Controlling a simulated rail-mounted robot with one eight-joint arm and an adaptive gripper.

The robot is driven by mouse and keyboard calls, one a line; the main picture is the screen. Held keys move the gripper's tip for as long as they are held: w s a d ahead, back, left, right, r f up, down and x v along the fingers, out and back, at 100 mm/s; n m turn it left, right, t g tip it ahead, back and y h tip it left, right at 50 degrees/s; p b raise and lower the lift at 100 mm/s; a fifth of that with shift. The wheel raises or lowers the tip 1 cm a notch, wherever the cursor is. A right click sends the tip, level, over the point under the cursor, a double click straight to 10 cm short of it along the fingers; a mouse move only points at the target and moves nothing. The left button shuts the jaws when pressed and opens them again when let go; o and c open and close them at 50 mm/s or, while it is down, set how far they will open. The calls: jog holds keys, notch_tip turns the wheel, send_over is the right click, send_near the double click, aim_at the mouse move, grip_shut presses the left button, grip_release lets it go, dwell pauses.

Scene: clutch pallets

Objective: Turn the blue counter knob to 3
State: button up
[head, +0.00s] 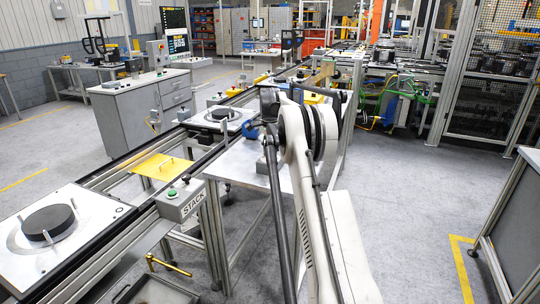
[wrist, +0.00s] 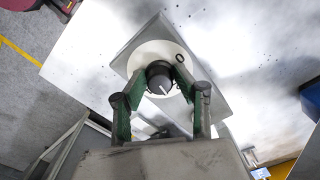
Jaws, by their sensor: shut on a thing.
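In the wrist view a dark round knob (wrist: 158,80) with a white pointer line sits on a pale round dial (wrist: 184,50) on a grey box (wrist: 206,52). The line points toward the lower right of that view. No dial numbers can be read, and the knob looks dark grey rather than blue there. My gripper (wrist: 160,66), with green pads, is around the knob and shut on it from both sides. In the head view my gripper (head: 268,138) is low over the metal table (head: 234,167), and the knob is mostly hidden.
A conveyor line runs along the left, with pallets carrying dark discs (head: 48,221). A box marked STACK (head: 182,200) with a green button stands at its near edge. A yellow plate with a handle (head: 162,167) lies beside it.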

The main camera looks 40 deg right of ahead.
aim_at(270, 152)
jog(key=shift+m, duration=1.9)
jog(key=o, duration=1.1)
jog(key=shift+r, duration=0.1)
notch_tip(270, 152, up, 12)
jog(key=shift+f, duration=0.1)
